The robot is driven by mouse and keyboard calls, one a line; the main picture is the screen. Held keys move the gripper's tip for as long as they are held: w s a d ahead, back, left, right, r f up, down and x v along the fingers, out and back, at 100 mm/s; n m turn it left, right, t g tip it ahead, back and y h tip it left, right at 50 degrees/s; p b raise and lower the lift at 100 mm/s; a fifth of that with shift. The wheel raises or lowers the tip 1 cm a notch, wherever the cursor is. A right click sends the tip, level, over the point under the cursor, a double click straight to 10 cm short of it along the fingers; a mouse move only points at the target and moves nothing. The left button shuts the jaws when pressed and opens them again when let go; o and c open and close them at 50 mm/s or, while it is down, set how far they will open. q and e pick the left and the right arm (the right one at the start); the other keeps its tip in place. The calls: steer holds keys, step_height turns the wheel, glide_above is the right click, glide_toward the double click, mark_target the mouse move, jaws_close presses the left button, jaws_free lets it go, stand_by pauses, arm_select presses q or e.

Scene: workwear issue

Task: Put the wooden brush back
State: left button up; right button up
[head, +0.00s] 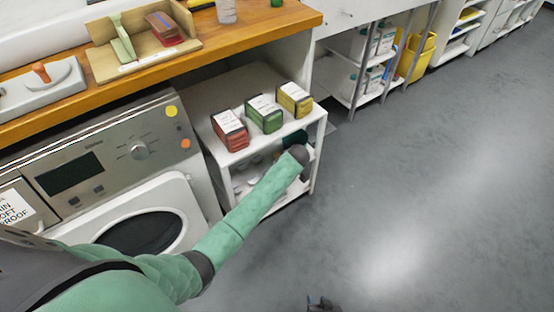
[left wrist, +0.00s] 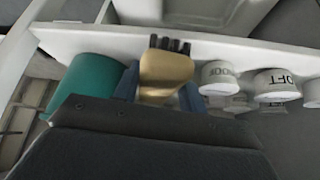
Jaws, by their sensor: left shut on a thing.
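The wooden brush (left wrist: 165,70) is tan with dark bristles and shows in the middle of the left wrist view. My left gripper (left wrist: 160,92) is shut on it, with a blue finger on each side. The bristles point away from the gripper, close to a white shelf edge. In the head view my left arm reaches to the open front of the white shelf unit (head: 317,128). The gripper and brush are not clearly visible there. My right gripper (head: 322,303) barely shows at the bottom edge, too small to tell its jaws.
In the left wrist view a teal cylinder (left wrist: 88,82) lies left of the brush, and white labelled rolls or tubs (left wrist: 277,85) are at right. Red (head: 230,130), green (head: 264,114) and yellow (head: 294,99) packs stand on the unit's top. The washing machine (head: 110,170) stands left; floor at right is clear.

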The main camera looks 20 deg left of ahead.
mark_target(277, 157)
arm_select(q)
steer(key=a, duration=0.1)
steer(key=w+a, duration=0.1)
steer(key=a+p, duration=0.1)
steer(key=shift+w+a+r, duration=0.15)
steer(key=shift+w, duration=0.15)
steer(key=shift+w+a, duration=0.1)
steer(key=shift+a, duration=0.1)
steer(key=shift+f, duration=0.25)
steer(key=shift+f, duration=0.25)
steer(key=o, duration=1)
